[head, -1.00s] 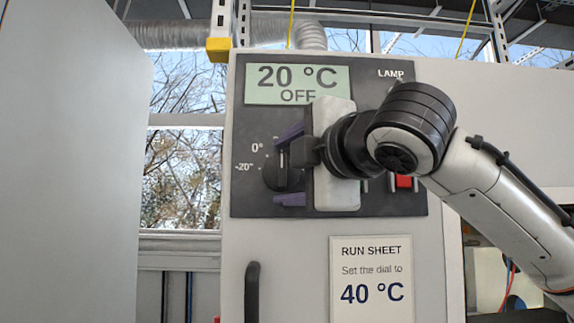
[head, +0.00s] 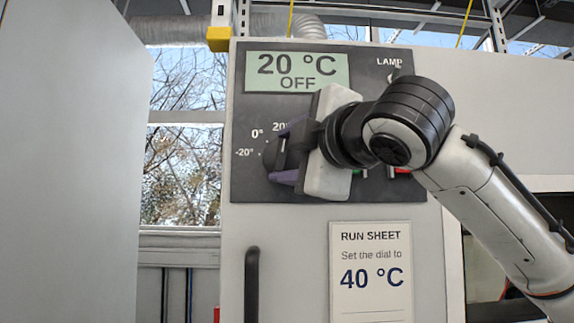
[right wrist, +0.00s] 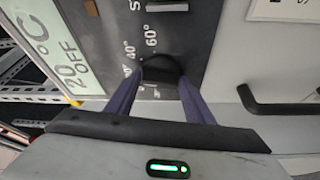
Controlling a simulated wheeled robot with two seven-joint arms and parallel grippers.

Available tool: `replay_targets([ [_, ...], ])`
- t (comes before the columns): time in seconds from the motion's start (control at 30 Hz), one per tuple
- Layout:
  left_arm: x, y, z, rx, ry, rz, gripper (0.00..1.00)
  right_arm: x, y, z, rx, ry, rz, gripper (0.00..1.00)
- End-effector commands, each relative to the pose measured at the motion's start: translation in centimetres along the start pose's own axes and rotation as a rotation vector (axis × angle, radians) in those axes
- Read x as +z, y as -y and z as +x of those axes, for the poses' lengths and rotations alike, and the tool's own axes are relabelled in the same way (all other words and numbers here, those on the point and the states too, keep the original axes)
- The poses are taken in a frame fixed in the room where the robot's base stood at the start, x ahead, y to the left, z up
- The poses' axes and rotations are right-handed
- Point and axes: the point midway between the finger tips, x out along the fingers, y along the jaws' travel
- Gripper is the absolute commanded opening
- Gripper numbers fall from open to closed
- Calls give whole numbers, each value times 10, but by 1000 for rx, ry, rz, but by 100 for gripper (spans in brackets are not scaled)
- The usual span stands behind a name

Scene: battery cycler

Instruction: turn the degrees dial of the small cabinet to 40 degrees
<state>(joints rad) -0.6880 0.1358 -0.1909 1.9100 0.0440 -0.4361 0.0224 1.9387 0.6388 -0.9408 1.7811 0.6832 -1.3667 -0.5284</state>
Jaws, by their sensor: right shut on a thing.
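The degrees dial (head: 269,159) is a dark round knob on the cabinet's black panel (head: 390,190). My right gripper (head: 279,155) is shut on it, with a purple finger above and one below in the head view. The gripper is tilted, its top leaning right. In the right wrist view the two fingers (right wrist: 158,82) flank the dial (right wrist: 160,69), with the 40° and 60° marks showing beside it. The pointer's exact mark is hard to read. The display (head: 297,72) reads 20 °C OFF. My left gripper is not in view.
A run sheet (head: 370,300) below the panel says to set the dial to 40 °C. A black door handle (head: 252,285) is at the lower left of the cabinet front. Red and green controls (head: 402,170) are partly hidden behind my right arm. A LAMP label is above.

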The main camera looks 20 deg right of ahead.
Motion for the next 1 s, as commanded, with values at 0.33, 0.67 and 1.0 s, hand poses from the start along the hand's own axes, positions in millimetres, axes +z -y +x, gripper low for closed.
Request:
replay_targets([
  [0.33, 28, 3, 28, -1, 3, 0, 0, -1, 8, 0, 103, -3, 256, 25],
  [0.67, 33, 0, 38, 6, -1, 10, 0, -1, 6, 1, 172, -1, 420, 25],
  [1.0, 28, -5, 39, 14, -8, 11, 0, -1, 4, 1, 195, 0, 471, 25],
])
